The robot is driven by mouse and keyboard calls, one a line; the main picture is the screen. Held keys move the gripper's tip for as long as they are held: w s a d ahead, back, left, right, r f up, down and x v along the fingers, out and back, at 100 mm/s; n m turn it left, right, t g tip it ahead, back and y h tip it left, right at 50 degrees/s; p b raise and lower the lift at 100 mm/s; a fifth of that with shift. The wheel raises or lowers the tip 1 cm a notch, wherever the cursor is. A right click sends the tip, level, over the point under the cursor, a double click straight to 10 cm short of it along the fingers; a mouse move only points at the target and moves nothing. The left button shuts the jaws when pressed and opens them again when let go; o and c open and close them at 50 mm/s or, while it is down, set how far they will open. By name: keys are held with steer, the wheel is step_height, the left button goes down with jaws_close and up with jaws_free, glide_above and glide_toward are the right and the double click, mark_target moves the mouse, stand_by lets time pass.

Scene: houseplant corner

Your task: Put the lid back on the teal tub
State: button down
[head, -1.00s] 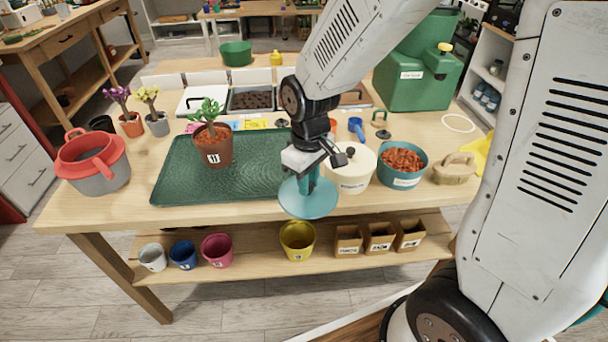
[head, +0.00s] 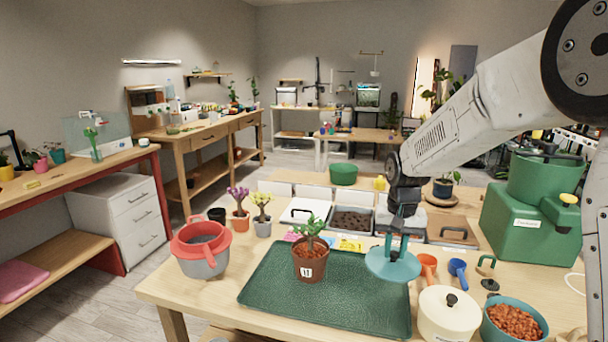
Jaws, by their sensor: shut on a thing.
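My gripper (head: 398,245) is shut on the teal lid (head: 391,267), a round flat disc with an upright handle. It holds the lid roughly level, and in the picture the lid covers the back right corner of the green tray (head: 340,302). The teal tub (head: 490,331) stands at the bottom right, uncovered and full of reddish-brown chunks (head: 515,320). Its lower part is cut off by the picture edge. The lid is to the left of the tub and apart from it.
A cream lidded tub (head: 447,316) stands between the tray and the teal tub. Behind it are an orange scoop (head: 427,266) and a blue scoop (head: 457,270). A potted plant (head: 310,262) stands on the tray. A large green container (head: 527,225) stands at the back right.

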steer(key=shift+m, duration=0.6)
steer(key=w+d, duration=0.1)
steer(key=w+d+f, duration=0.1)
steer(key=w, duration=0.1)
steer(key=w+d+f, duration=0.1)
steer(key=shift+w+d, duration=0.3)
steer(key=shift+d, duration=0.1)
steer(key=shift+d+f, duration=0.15)
steer(key=shift+d, duration=0.2)
steer(key=s+d+r+n, duration=0.1)
steer(key=s+d+r, duration=0.2)
steer(key=s+d, duration=0.55)
steer(key=s+d+r+n, duration=0.1)
steer(key=s+d+r, duration=0.3)
steer(key=d, duration=0.7)
steer(key=s+d+f+n, duration=0.1)
steer(key=s+f+n, duration=0.5)
steer(key=f+n, duration=0.1)
steer(key=shift+f, duration=0.65)
steer(key=shift+s+f, duration=0.1)
steer(key=shift+f, duration=0.1)
